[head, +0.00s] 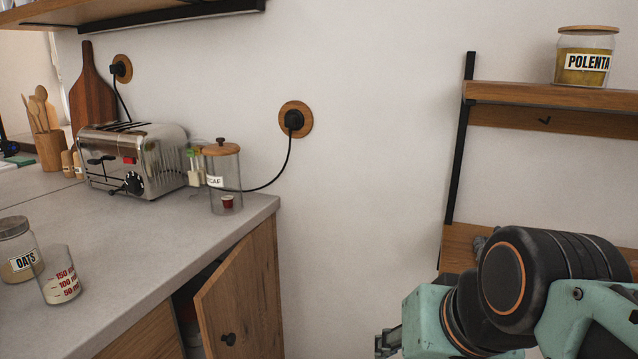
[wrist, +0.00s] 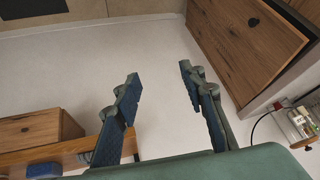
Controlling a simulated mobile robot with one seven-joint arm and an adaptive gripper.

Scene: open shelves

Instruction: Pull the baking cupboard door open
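A wooden cupboard door (head: 243,300) under the counter stands partly open in the head view, with a dark gap along its left edge. Its round black knob (head: 229,339) is near the bottom of the picture. No label naming the cupboard shows. In the wrist view a wooden front (wrist: 235,50) with a dark knob (wrist: 253,22) is at upper right; it appears to be this door. My gripper (wrist: 158,78) is open and empty, its fingers apart over pale floor, left of that front and not touching it. In the head view only part of my gripper (head: 388,343) shows, right of the door.
The counter (head: 135,235) holds a toaster (head: 135,160), a cork-lidded jar (head: 223,180), an oats jar (head: 16,250) and a measuring glass (head: 60,275). A wall shelf (head: 550,97) with a polenta jar (head: 586,60) is at right. A wooden drawer unit (wrist: 35,130) is at lower left in the wrist view.

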